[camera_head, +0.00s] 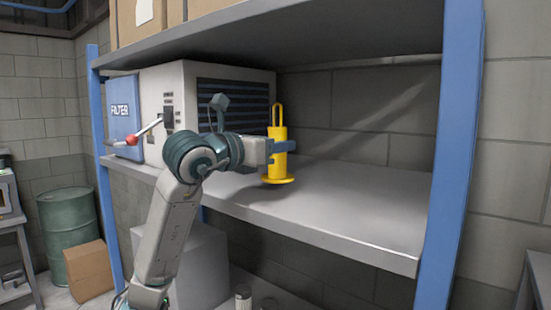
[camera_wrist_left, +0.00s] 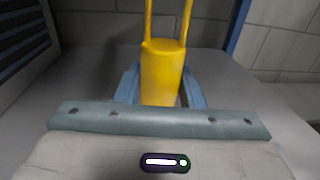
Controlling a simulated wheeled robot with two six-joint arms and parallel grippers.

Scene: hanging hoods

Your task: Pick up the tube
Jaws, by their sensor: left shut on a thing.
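The tube (camera_head: 279,165) is yellow, with a tall loop handle on top and a wide round flange at its bottom. It is upright at the shelf (camera_head: 340,205); I cannot tell whether its flange touches the shelf surface. My left gripper (camera_head: 283,146) is shut on the tube's body, below the handle. In the left wrist view the tube (camera_wrist_left: 161,75) stands between the blue fingers of my left gripper (camera_wrist_left: 160,92), and its lower part is hidden behind the gripper's front. My right gripper is not in view.
A grey machine (camera_head: 185,85) with dark vents and a blue filter panel (camera_head: 122,108) stands left on the shelf. Blue posts (camera_head: 455,150) bound the rack. An upper shelf (camera_head: 280,35) hangs above. The shelf right of the tube is clear.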

